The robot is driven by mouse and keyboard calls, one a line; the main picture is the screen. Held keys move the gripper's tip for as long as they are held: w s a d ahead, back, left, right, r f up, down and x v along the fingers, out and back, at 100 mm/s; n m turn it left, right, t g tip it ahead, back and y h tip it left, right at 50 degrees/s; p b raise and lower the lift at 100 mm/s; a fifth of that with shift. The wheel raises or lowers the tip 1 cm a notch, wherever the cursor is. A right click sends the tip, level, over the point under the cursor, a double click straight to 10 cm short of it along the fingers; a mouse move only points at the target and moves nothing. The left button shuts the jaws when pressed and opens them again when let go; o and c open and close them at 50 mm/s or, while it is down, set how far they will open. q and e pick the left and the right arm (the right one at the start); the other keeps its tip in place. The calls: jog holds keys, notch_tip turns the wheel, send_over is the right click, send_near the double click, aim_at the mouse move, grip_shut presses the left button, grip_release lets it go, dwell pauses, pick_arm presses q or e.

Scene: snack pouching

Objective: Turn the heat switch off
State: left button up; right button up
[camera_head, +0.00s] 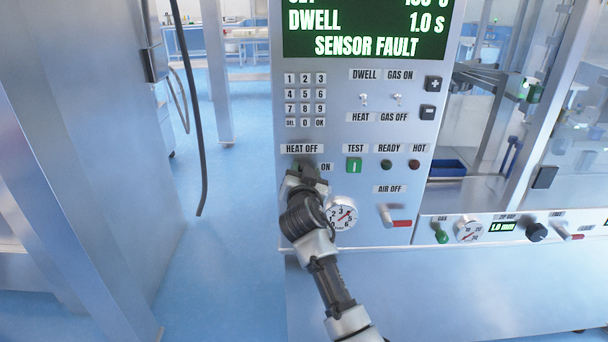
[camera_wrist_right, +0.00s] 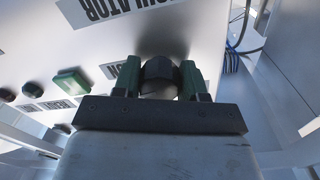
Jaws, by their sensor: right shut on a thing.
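The heat switch is a dark knob on the grey control panel (camera_head: 340,215), between the HEAT OFF label (camera_head: 301,148) and the ON label (camera_head: 326,167). In the head view my right gripper (camera_head: 304,172) covers most of it. In the right wrist view the rounded dark knob (camera_wrist_right: 160,69) sits between the two green fingers of my right gripper (camera_wrist_right: 161,80), which is shut on it. Which way the knob points cannot be told. My left gripper is not in view.
A green TEST button (camera_head: 354,165), a round gauge (camera_head: 341,213) and a red-tipped AIR OFF lever (camera_head: 400,222) are close to my right arm. Above, the display (camera_head: 365,30) reads SENSOR FAULT. A black cable (camera_head: 194,120) hangs to the left, over open floor.

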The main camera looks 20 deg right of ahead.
jog(key=n, duration=0.3)
jog(key=shift+n, duration=0.3)
jog(key=n+p, duration=0.1)
jog(key=n, duration=0.3)
jog(key=shift+d+r+n, duration=0.1)
jog(key=shift+r+n, duration=0.05)
jog(key=shift+n, duration=0.15)
jog(key=n+p, duration=0.1)
jog(key=n, duration=0.3)
jog(key=shift+n+p, duration=0.3)
jog(key=shift+n+y+p, duration=0.3)
jog(key=shift+n+p, duration=0.35)
jog(key=shift+n, duration=1.35)
jog(key=o, duration=0.9)
jog(key=v, duration=0.7)
jog(key=b+v, duration=0.1)
jog(key=v, duration=0.2)
jog(key=shift+s+f, duration=0.3)
jog(key=shift+s, duration=0.1)
